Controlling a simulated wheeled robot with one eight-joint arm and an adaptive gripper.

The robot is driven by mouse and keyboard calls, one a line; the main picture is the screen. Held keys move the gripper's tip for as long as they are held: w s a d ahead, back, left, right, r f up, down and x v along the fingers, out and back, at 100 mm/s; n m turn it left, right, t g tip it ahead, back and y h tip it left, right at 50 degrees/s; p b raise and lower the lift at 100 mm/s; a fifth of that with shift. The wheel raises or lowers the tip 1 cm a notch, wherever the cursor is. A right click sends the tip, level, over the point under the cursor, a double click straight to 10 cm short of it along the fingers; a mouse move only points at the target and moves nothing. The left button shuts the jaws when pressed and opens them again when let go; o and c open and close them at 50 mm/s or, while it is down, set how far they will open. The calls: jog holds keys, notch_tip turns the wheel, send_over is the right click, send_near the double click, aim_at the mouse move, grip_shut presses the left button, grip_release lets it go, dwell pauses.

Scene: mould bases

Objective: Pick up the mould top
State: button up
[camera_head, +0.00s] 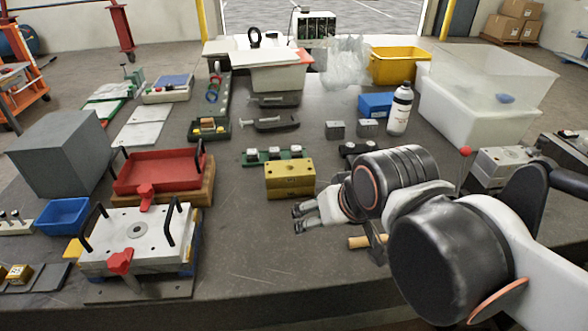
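A pale metal mould plate (112,232) with two black handles, a round centre hole and a red knob lies at the front left, on a base stack. It looks like the mould top. Behind it a red mould plate (160,170), also with black handles and a red knob, sits on a brown base (205,186). My gripper (302,217) is at the centre, well to the right of both plates and touching neither. Its two dark fingertips point left and show a gap with nothing between them. The arm hides part of the table at the right.
A brass block (290,180) stands just behind my gripper. A wooden-handled tool (358,242) lies beside the arm. A grey block (62,150) and blue bin (62,216) stand at the left. A white bottle (399,110) stands behind. Bare table (245,250) lies between gripper and pale plate.

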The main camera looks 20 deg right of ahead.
jog(key=w+r+m+g+p, duration=0.2)
jog(key=w+r+m+p, duration=0.2)
jog(key=w+r+m, duration=0.25)
jog(key=m+g+y+p, duration=0.4)
jog(key=m+p, duration=0.4)
jog(key=m, duration=0.5)
send_over(289, 168)
jog(key=s+d, duration=0.2)
jog(key=f, duration=0.8)
jog(key=shift+w+f, duration=0.1)
jog(key=shift+w, duration=0.1)
jog(key=b+x, duration=0.2)
jog(key=x, duration=0.3)
jog(key=shift+w+a, duration=0.2)
jog(key=c, duration=1.8)
